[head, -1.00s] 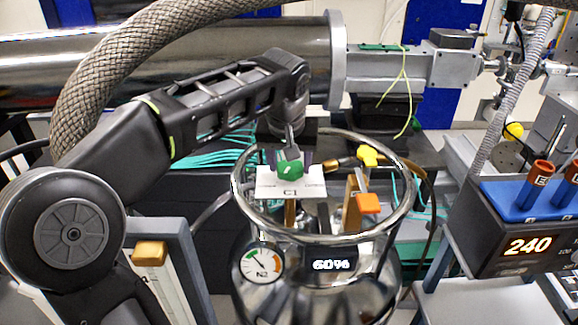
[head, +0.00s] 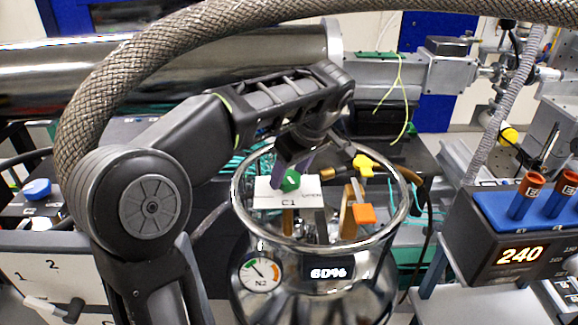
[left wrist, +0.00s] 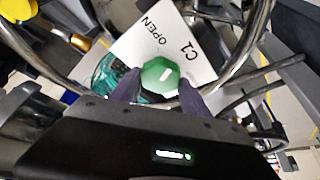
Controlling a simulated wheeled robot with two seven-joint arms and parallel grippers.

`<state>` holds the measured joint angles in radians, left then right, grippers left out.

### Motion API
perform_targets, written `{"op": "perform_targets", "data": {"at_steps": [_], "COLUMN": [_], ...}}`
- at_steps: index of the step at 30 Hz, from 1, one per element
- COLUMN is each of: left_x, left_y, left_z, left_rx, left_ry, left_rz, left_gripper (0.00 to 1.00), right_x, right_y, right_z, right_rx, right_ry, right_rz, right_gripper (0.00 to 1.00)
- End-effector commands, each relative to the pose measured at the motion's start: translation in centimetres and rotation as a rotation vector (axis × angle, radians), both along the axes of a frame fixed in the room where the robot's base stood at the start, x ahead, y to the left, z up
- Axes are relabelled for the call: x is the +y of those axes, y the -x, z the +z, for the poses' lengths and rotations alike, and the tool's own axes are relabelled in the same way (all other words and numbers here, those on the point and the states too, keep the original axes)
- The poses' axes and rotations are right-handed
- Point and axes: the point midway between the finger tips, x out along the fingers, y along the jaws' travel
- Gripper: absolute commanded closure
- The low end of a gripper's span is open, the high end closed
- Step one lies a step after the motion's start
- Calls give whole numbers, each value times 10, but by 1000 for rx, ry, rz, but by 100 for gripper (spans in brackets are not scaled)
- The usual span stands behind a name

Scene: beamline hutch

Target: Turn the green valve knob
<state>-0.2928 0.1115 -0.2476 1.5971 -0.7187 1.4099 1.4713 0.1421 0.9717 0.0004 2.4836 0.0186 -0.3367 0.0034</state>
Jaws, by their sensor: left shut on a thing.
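The green valve knob (head: 290,180) sits on a white plate (head: 270,194) marked C1 and OPEN, inside the top ring of a shiny metal vessel (head: 285,262). My left gripper (head: 291,174) reaches down over the knob from behind it. In the left wrist view the knob (left wrist: 160,76) is an octagon with a white mark, and the two fingers of my left gripper (left wrist: 158,92) lie on either side of it, shut on it. The plate (left wrist: 184,36) shows beyond the fingers. My right gripper is not in view.
A yellow knob (head: 365,165) and an orange knob (head: 364,214) stand right of the green one within the metal ring (head: 407,190). A thick braided hose (head: 130,72) arches overhead. A controller box (head: 500,244) reading 240 stands at right.

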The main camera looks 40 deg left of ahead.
Motion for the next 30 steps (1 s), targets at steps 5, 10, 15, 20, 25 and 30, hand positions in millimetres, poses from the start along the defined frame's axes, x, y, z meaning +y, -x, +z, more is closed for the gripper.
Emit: {"op": "perform_targets", "data": {"at_steps": [5,10,15,20,25,30], "left_x": [-1,0,0,0,0,0], "left_y": [-1,-1,-1,-1,-1,0], "left_z": [2,1,0,0,0,0], "left_rx": [-3,-3,-4,-4,-2,-2], "left_ry": [1,2,2,2,2,1], "left_rz": [41,53,52,51,51,51], "left_gripper": [86,86,86,39,25,24], "right_x": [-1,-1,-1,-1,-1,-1], "right_y": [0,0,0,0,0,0], "right_z": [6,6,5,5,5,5], "right_rx": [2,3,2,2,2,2], "right_ry": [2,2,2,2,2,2], "right_rz": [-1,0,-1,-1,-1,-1], "right_gripper": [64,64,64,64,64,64]}}
